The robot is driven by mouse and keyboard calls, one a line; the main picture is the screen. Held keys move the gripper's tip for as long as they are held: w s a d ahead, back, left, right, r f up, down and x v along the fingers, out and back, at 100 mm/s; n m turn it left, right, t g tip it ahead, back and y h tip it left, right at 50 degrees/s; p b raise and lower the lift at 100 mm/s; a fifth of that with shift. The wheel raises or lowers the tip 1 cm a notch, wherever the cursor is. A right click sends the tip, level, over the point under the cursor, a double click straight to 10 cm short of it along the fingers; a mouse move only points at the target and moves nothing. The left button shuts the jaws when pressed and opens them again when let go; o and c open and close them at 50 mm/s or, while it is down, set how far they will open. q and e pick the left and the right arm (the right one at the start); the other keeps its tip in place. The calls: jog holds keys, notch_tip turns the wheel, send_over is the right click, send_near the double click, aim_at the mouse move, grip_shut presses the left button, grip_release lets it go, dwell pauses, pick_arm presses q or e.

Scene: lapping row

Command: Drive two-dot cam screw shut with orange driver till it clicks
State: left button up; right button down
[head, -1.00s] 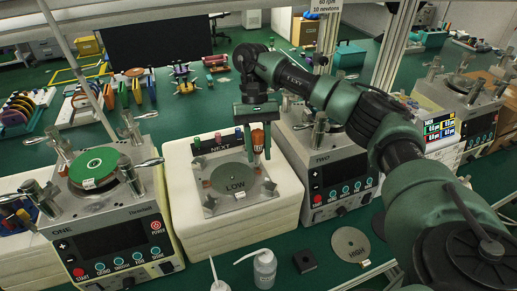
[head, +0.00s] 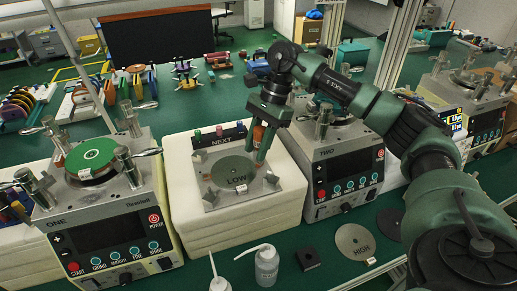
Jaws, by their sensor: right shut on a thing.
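My right gripper (head: 257,153) reaches down over the back right corner of the fixture plate (head: 222,200), its fingers closed around the orange driver (head: 258,133). The driver's lower end is hidden by the fingers. The plate lies on a stack of cream slabs and carries a grey disc marked LOW (head: 232,171). Small metal clamps sit at the disc's edge, one at the right (head: 271,179). I cannot make out dot marks on any screw, nor whether the driver touches one. My left gripper is not in view.
A rack marked NEXT (head: 222,141) holds green, blue and red handles behind the disc. Machine ONE (head: 105,220) stands left, machine TWO (head: 335,165) right.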

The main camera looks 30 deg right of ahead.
aim_at(257, 128)
jog(key=m+t, duration=0.1)
jog(key=m, duration=0.1)
jog(key=m+t+b, duration=0.1)
jog(key=m, duration=0.2)
jog(key=shift+w+f, duration=0.1)
jog(key=shift+w, duration=0.1)
jog(key=m+t+h+b, duration=0.1)
jog(key=m, duration=0.3)
jog(key=shift+w+d, duration=0.1)
jog(key=shift+w, duration=0.05)
jog(key=shift+r+p, duration=1.55)
jog(key=shift+r, duration=0.9)
jog(key=shift+f, duration=0.1)
